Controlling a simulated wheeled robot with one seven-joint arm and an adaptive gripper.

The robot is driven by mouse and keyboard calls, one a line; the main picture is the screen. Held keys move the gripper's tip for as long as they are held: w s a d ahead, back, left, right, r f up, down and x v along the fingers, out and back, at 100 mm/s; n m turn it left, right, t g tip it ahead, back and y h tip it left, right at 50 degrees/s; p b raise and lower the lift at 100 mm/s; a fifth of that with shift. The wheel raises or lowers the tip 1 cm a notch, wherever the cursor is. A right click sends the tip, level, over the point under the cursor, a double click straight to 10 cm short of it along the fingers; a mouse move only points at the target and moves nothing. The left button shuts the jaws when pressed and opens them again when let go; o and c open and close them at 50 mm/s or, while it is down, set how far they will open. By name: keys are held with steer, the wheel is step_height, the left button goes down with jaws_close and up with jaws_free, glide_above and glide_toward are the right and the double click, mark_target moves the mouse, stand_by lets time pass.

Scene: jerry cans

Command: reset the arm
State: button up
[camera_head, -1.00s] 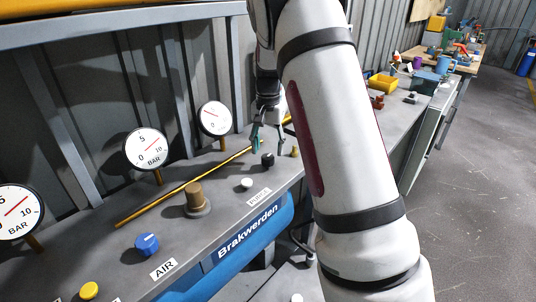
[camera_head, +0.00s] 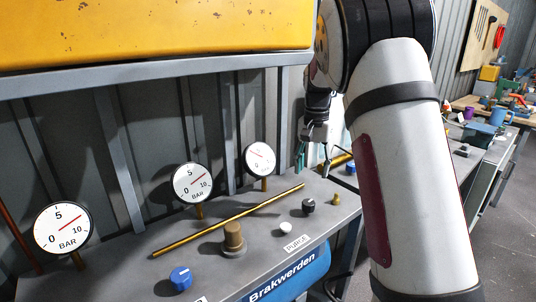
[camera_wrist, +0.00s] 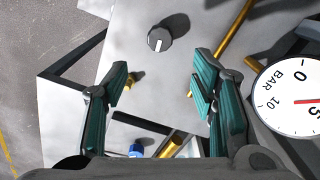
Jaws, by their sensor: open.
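My gripper (camera_head: 313,160) hangs from my white arm above the far right end of the grey panel in the head view. In the wrist view my gripper (camera_wrist: 160,85) shows its two teal fingers spread wide apart, with nothing between them. A black knob (camera_wrist: 160,39) with a white mark lies on the panel beyond the fingertips. The black knob also shows in the head view (camera_head: 308,206), below and apart from the gripper. My arm hides part of the bench behind it.
The grey panel (camera_head: 215,285) carries pressure gauges (camera_head: 192,183), a brass rod (camera_head: 230,219), a brown knob (camera_head: 233,238), a blue knob (camera_head: 181,278) and a white button (camera_head: 286,228). A yellow case (camera_head: 150,30) sits on the shelf above. A cluttered bench stands at the right.

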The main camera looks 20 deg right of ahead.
steer(key=s+a+r+n+t+p, duration=0.1)
steer(key=s+a+r+n, duration=0.1)
steer(key=s+a+r, duration=0.45)
steer(key=s+a+r+n+t, duration=0.1)
steer(key=s+a+n, duration=0.15)
steer(key=s, duration=0.65)
steer(key=s+a+r+n+t+p, duration=0.1)
steer(key=s+a+r+n, duration=0.1)
steer(key=s+a+r, duration=0.35)
steer(key=s+a+f+n, duration=0.1)
steer(key=s+f, duration=0.1)
steer(key=s, duration=0.5)
steer(key=s+a+f+n+t, duration=0.1)
steer(key=s+a+f+n, duration=0.1)
steer(key=s, duration=0.4)
steer(key=shift+s+a+f+p, duration=0.3)
steer(key=shift+s+p, duration=0.1)
steer(key=shift+n, duration=0.25)
stand_by(1.2)
